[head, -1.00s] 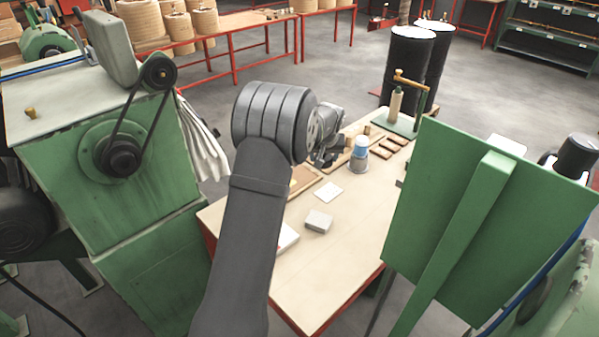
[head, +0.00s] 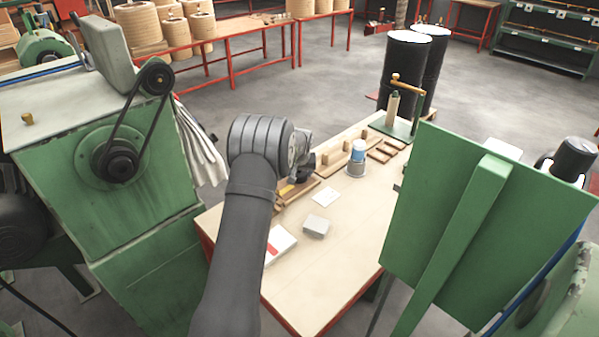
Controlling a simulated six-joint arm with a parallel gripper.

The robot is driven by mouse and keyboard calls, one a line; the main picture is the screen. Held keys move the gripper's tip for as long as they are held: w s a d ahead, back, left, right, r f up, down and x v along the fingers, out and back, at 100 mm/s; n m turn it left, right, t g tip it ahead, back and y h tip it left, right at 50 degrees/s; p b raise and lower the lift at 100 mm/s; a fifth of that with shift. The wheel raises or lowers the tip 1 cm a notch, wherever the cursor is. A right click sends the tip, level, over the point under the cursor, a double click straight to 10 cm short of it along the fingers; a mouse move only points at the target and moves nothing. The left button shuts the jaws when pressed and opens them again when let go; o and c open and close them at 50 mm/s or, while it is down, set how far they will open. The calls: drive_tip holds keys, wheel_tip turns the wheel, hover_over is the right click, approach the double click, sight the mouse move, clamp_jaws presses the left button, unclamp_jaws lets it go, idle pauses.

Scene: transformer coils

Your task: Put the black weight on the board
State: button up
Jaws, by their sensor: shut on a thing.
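My gripper (head: 306,161) is at the end of my grey arm, over the left side of the table. My wrist hides most of it. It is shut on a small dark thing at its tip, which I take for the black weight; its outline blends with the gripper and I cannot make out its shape. A flat wooden board (head: 307,187) lies on the table just below my gripper, partly hidden by my arm. A yellow patch shows by the board's near end. I cannot tell whether the dark thing touches the board.
Wooden pieces and a green-based stand (head: 397,128) are behind. Green machines (head: 110,200) flank the table; its near right is clear.

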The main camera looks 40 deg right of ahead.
idle(0.3)
drive_tip(key=o, duration=1.5)
drive_tip(key=shift+f, duration=0.1)
drive_tip(key=shift+r, duration=0.25)
drive_tip(key=v, duration=1.2)
drive_tip(key=shift+f, duration=0.1)
drive_tip(key=shift+f, duration=0.1)
